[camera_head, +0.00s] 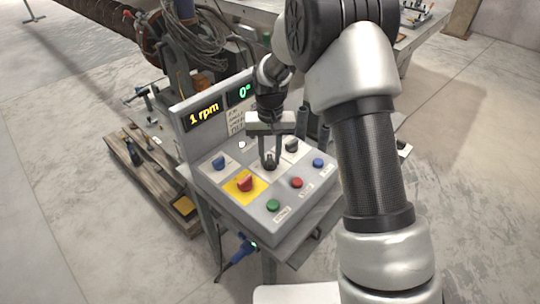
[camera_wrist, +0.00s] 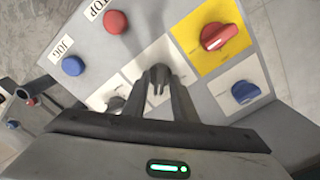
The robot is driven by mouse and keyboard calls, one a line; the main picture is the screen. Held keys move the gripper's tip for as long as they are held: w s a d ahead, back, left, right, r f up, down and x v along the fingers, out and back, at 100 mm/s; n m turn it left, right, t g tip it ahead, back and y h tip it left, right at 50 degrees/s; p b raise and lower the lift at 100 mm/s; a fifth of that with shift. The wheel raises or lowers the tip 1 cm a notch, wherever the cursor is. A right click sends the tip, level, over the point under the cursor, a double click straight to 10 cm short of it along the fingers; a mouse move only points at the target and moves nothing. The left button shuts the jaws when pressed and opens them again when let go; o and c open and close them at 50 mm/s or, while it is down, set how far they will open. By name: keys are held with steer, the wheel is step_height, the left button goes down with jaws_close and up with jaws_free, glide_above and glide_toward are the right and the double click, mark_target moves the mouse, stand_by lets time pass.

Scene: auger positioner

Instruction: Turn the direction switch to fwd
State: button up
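The control box (camera_head: 232,200) has several knobs and buttons on its sloped top. My gripper (camera_head: 270,164) points down over the middle white plate, between the red knob and the black knob. In the wrist view its fingertips (camera_wrist: 158,84) are at a dark knob (camera_wrist: 159,71), probably the direction switch; its label is not readable. The fingers stand a little apart, one on each side of this knob. They hide most of it, and whether they press on it cannot be told. Its pointing direction is also hidden.
Nearby are a red knob on yellow (camera_head: 245,184), a blue knob (camera_head: 220,163), a black knob (camera_head: 292,146), and green (camera_head: 273,205), red (camera_head: 296,182) and blue (camera_head: 318,162) buttons. A display (camera_head: 203,114) behind reads 1 rpm. A wooden pallet (camera_head: 150,180) lies left.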

mark_target(270, 159)
steer(key=shift+o, duration=0.3)
step_height(270, 159, up, 17)
steer(key=shift+r+p, duration=0.2)
steer(key=shift+p, duration=0.25)
